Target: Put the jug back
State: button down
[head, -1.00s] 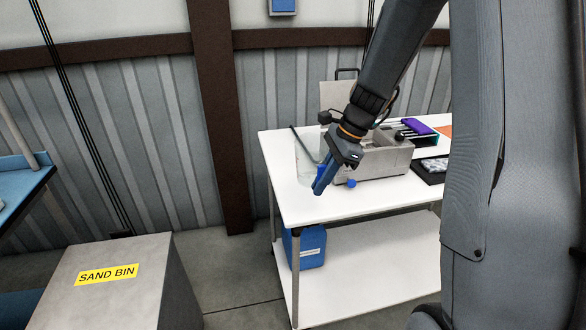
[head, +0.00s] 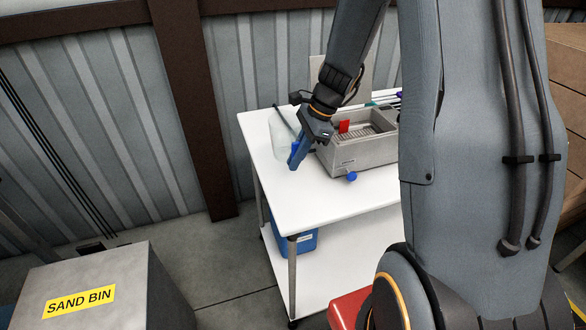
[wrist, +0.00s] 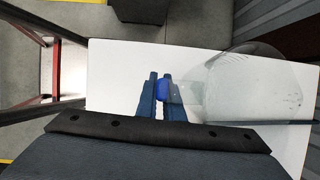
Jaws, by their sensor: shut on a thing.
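The jug (head: 281,138) is a clear, see-through vessel at the far left corner of the white table (head: 300,203). My gripper (head: 294,160) is beside it on its right, pointing down. In the wrist view the jug (wrist: 252,92) shows to the right of my gripper (wrist: 163,80), its clear outline reaching toward the fingers. The blue fingers are shut on a bright blue part, apparently the jug's handle. I cannot tell whether the jug touches the tabletop. A dark rod (head: 285,121) shows at the jug; whether it is inside is unclear.
A grey open-topped box (head: 350,157) with a blue knob (head: 352,176) and a red piece (head: 344,126) stands close right of my gripper. The table's front is clear. A blue container (head: 300,236) is on the lower shelf. A sand bin (head: 105,285) stands at left.

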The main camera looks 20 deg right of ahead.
jog(key=shift+f+p, duration=0.5)
jog(key=shift+f, duration=2.1)
jog(key=c, duration=1.9)
grip_release()
jog(key=shift+f, duration=0.1)
jog(key=w+b+v, duration=0.1)
jog(key=b+v, duration=0.2)
jog(key=v, duration=0.8)
jog(key=s+a+n+h, duration=0.2)
jog(key=s+a+n, duration=0.1)
jog(key=s+n, duration=0.5)
jog(key=s+a+n+h, duration=0.2)
jog(key=s+a+n, duration=0.2)
jog(key=s+n, duration=0.4)
jog(key=n, duration=0.2)
jog(key=shift+f+n+t+h, duration=0.25)
jog(key=shift+n+t+h, duration=0.05)
jog(key=shift+t, duration=0.1)
